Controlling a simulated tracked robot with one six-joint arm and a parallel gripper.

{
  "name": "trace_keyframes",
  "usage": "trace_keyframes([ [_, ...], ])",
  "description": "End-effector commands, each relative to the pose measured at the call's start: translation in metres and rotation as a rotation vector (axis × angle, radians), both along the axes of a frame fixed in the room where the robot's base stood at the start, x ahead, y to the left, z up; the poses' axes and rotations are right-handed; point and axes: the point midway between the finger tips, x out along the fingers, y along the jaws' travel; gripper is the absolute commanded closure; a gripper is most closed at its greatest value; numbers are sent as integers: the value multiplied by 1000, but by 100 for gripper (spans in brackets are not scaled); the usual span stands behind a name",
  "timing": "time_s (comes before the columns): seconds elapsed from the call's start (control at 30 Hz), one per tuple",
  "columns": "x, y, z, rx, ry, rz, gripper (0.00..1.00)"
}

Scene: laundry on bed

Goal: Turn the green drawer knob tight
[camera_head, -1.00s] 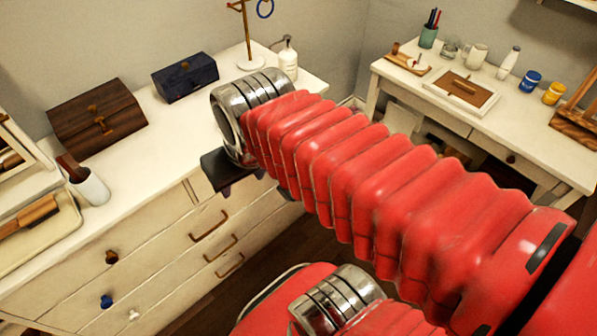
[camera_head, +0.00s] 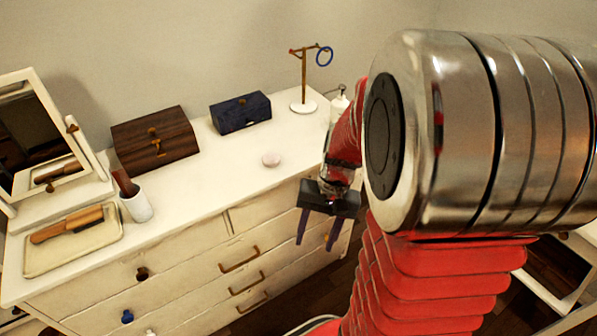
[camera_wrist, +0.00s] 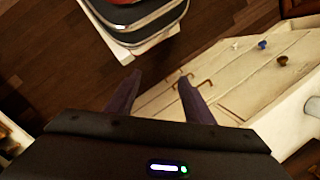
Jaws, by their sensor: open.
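I see no green knob in either view. The white drawer chest (camera_head: 185,290) carries a brown knob (camera_head: 142,273), a blue knob (camera_head: 127,316) and a white knob (camera_head: 150,332) at its left. These knobs also show at the upper right of the wrist view, the brown one (camera_wrist: 283,60) nearest the chest top. My gripper (camera_head: 316,243) is open and points down in front of the chest's right end. In the wrist view its fingers (camera_wrist: 159,80) are apart with nothing between them.
On the chest top are a mirror (camera_head: 35,130), a tray with a brush (camera_head: 95,246), a white cup (camera_head: 137,206), a brown box (camera_head: 155,140), a blue box (camera_head: 241,113), a pale round item (camera_head: 271,159) and a ring stand (camera_head: 304,85). Drawer pulls (camera_head: 240,260) stick out.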

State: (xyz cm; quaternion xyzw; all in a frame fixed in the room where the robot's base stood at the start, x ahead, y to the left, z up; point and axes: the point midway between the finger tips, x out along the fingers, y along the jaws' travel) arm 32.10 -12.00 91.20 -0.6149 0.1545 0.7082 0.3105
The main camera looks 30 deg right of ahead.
Motion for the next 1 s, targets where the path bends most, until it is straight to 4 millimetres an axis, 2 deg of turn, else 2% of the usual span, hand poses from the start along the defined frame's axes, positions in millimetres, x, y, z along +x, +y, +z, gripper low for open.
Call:
trace_keyframes([
  [0.5, 6, -26, -79, 305, 161, -351, 52],
  [1.0, 18, -48, -156, 633, 245, -724, 52],
])
